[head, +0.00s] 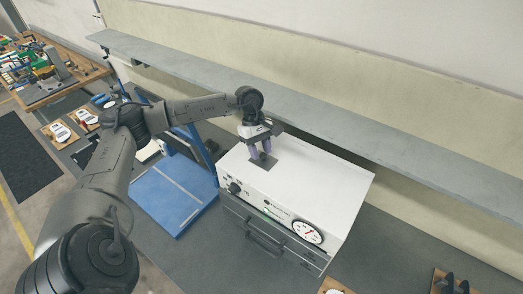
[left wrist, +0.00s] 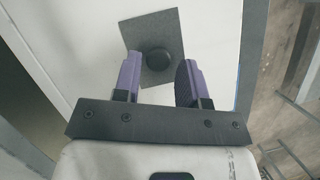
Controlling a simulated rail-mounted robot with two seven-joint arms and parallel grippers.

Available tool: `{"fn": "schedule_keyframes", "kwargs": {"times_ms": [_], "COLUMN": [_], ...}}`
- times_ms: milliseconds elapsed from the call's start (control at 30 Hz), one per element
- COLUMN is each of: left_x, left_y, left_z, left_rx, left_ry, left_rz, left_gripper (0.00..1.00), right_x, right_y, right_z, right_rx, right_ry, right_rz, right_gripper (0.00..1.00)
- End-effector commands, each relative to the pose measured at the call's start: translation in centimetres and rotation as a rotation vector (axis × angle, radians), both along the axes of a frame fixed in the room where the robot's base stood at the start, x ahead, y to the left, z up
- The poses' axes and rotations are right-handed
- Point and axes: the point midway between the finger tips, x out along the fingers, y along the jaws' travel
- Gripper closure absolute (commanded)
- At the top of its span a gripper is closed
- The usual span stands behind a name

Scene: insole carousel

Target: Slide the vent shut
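The vent shows as a dark square plate (head: 264,164) with a round black knob on the white top of an oven-like box (head: 320,180). In the left wrist view the plate (left wrist: 150,28) lies turned on the white surface, with the knob (left wrist: 159,62) on it. My left gripper (head: 261,152) points down over the plate. Its purple fingers (left wrist: 158,66) are apart, one on each side of the knob in that view. Whether they touch the knob I cannot tell. Any opening under the plate is hidden. My right gripper is in neither view.
The box front carries a round dial (head: 307,231), a small knob (head: 234,188) and a drawer with a handle (head: 264,243). A blue frame (head: 170,195) stands left of the box. A long grey shelf (head: 330,125) runs behind it.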

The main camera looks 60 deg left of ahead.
Motion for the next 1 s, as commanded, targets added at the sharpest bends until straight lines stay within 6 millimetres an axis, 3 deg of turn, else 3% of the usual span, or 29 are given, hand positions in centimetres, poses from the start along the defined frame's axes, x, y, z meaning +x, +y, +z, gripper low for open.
{"fn": "schedule_keyframes", "kwargs": {"times_ms": [100, 467, 1000], "left_x": [0.0, 0.1, -0.1], "left_y": [-0.1, 0.2, 3.9], "left_z": [0.0, 0.7, 9.7], "left_rx": [-0.001, -0.002, -0.003], "left_ry": [0.0, -0.004, -0.006], "left_rz": [-0.001, -0.001, 0.0], "left_gripper": [0.5, 0.5, 0.5], "right_x": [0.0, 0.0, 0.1], "right_y": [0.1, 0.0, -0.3], "right_z": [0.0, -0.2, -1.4], "right_rx": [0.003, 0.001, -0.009], "right_ry": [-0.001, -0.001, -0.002], "right_rz": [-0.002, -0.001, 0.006], "right_gripper": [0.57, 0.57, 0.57]}}
